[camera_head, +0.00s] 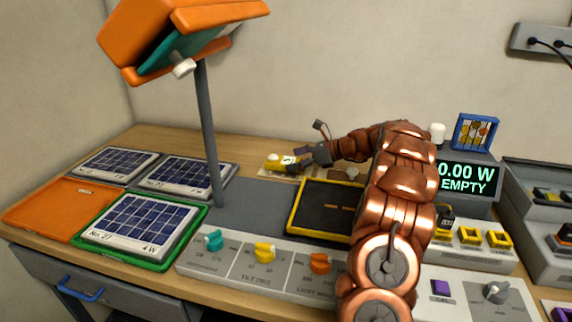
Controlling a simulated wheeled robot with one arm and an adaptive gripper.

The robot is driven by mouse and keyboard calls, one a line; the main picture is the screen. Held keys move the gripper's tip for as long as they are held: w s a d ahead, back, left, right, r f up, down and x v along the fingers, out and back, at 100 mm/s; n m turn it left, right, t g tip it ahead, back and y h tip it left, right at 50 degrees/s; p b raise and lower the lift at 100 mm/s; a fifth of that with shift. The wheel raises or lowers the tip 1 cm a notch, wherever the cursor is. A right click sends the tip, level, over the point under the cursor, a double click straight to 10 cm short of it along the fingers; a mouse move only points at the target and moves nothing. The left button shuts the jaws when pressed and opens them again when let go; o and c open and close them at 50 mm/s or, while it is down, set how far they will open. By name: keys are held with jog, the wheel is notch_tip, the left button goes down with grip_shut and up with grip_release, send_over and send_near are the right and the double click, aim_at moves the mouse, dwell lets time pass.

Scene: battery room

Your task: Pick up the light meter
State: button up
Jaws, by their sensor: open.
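A small yellow device with a pale round dome and a small lit screen, which looks like the light meter (273,163), lies on a tan mat at the back of the bench, left of centre. My copper-coloured arm reaches across the bench from the right front. My gripper (298,161) is open at the right end of the yellow device, its dark fingers partly covering it. I cannot tell whether the fingers touch it or are around it.
A grey post (207,130) carries an orange lamp head (180,35) left of the gripper. Solar panels lie on the left, one in a green tray (192,230). A yellow-rimmed black tray (300,222) and a knob panel (230,265) are in front.

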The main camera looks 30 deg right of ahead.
aim_at(290, 161)
jog(key=shift+x, duration=1.6)
jog(key=c, duration=1.3)
jog(key=shift+c, duration=0.2)
